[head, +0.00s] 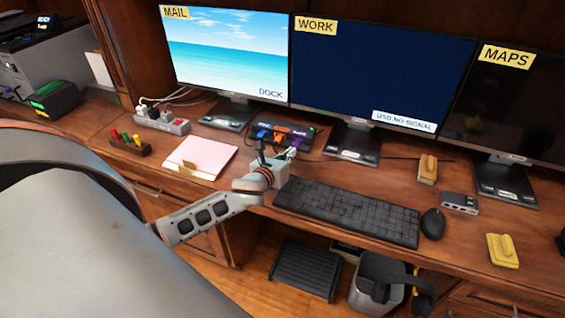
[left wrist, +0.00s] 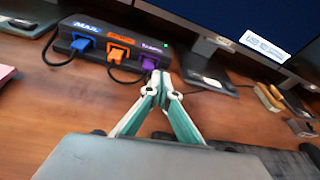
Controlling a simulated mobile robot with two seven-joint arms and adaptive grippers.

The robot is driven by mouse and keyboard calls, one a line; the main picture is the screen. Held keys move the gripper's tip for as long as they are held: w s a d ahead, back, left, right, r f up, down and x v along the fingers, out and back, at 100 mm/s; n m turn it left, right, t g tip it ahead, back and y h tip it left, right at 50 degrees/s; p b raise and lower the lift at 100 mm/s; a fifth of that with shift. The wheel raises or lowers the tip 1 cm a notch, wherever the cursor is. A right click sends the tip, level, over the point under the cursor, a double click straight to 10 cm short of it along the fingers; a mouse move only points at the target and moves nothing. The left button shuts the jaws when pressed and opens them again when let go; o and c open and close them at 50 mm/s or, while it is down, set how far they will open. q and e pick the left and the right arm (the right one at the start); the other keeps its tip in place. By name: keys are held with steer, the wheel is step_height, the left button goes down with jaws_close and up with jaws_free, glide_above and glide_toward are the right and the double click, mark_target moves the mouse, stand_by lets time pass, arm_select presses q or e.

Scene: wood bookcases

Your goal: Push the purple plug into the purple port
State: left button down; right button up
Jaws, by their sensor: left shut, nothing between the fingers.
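A black dock (head: 312,133) stands on the desk below the left and middle monitors. In the left wrist view the dock (left wrist: 118,39) has a blue plug (left wrist: 83,44), an orange plug (left wrist: 118,53) and a purple plug (left wrist: 150,61) along its front. The purple plug is at the purple-labelled port at the right end; how deep it sits I cannot tell. My left gripper (left wrist: 160,76) is shut and empty, its fingertips right in front of the purple plug, partly covering it. Whether they touch is unclear. In the head view the left gripper (head: 289,154) reaches the dock's front. My right gripper is not in view.
The middle monitor (head: 380,70) reads "USB NO SIGNAL". A keyboard (head: 348,210) lies close right of my gripper, with a mouse (head: 433,224) beyond. A paper pad (head: 200,157) lies to the left. A power strip (head: 162,122) stands behind it. Monitor stands flank the dock.

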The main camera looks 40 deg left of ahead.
mark_target(297, 143)
arm_select(q)
steer(key=shift+s+a+f+n+y, duration=0.4)
steer(key=shift+s+a+f, duration=0.25)
steer(key=shift+f, duration=0.05)
steer(key=shift+w+a+f, duration=0.1)
steer(key=shift+f, duration=0.1)
steer(key=b+x, duration=0.3)
steer(key=shift+w+f, duration=0.25)
steer(key=shift+f, duration=0.05)
steer(key=shift+w+a+f+b, duration=0.15)
steer(key=shift+w+b, duration=0.25)
steer(key=shift+w, duration=0.25)
steer(key=shift+w+a, duration=0.1)
steer(key=shift+w, duration=0.2)
steer(key=shift+w, duration=0.35)
